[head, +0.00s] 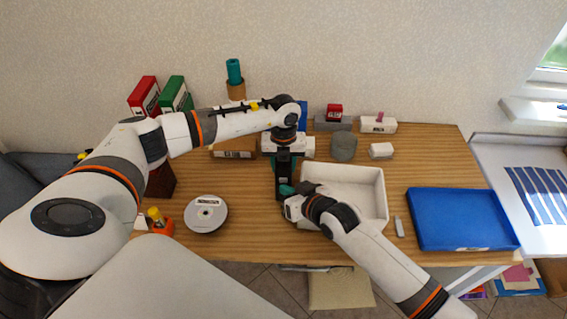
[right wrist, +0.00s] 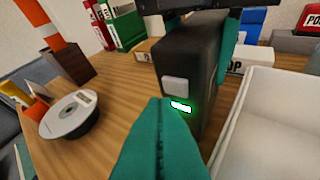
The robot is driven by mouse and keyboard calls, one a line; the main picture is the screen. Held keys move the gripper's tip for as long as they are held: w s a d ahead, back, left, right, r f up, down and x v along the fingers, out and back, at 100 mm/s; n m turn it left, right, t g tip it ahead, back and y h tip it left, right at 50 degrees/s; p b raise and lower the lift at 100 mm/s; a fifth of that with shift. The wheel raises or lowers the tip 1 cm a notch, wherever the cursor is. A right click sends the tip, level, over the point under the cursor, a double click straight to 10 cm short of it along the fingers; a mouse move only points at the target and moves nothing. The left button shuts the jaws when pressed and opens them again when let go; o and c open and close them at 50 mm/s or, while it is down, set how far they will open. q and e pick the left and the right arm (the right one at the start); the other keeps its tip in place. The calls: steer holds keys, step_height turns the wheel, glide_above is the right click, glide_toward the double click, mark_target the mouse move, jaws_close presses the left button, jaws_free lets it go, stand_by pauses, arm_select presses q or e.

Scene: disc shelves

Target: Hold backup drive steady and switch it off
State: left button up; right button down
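The backup drive (right wrist: 195,65) is a dark upright box on the table. Its front has a pale grey button (right wrist: 175,84) and, below it, a small white light with a green glow (right wrist: 181,106). My left gripper (head: 284,158) comes down from above, with one teal finger on each side of the drive's top, and appears shut on it. My right gripper (head: 289,190) is close in front of the drive. In the right wrist view its teal fingers (right wrist: 160,135) are together and empty, a little below the light. I cannot tell whether they touch the drive.
A white bin (head: 371,207) stands right of the drive, with a blue tray (head: 463,218) further right. A disc spindle (head: 206,213) is on the left. Red and green binders (head: 174,95) and small boxes line the back. The wood between spindle and drive is clear.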

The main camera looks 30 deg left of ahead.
steer(key=shift+w, duration=0.1)
stand_by(0.4)
steer(key=shift+w+a, duration=0.25)
steer(key=shift+w, duration=0.05)
steer(key=shift+w+a, duration=0.15)
stand_by(0.5)
steer(key=shift+s+d, duration=0.45)
steer(key=shift+s, duration=0.1)
steer(key=shift+s, duration=0.1)
steer(key=s+d, duration=0.1)
steer(key=s, duration=0.1)
steer(key=s+d, duration=0.2)
steer(key=shift+s+d, duration=0.15)
steer(key=shift+s, duration=0.25)
